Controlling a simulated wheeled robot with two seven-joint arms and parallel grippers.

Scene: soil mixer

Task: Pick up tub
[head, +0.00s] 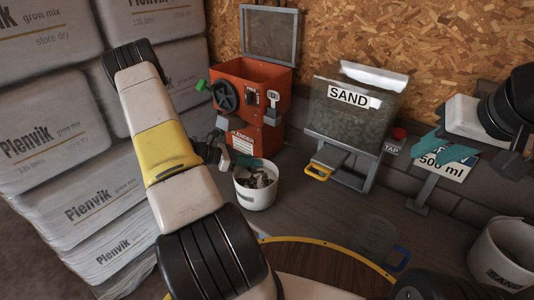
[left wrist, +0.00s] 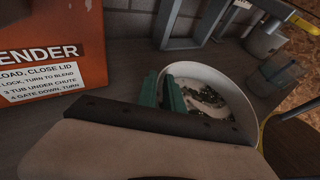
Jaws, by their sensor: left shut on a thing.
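The fingers also show in the left wrist view (left wrist: 160,90) at the rim.
The orange blender (head: 262,85) has its lid up. The sand hopper (head: 355,112) on its grey stand has a yellow-handled gate (head: 318,172). A white sand bucket (head: 505,255) is at the lower right. A clear jug (head: 378,238) stands near the middle. Stacked grow mix bags (head: 50,140) fill the left.

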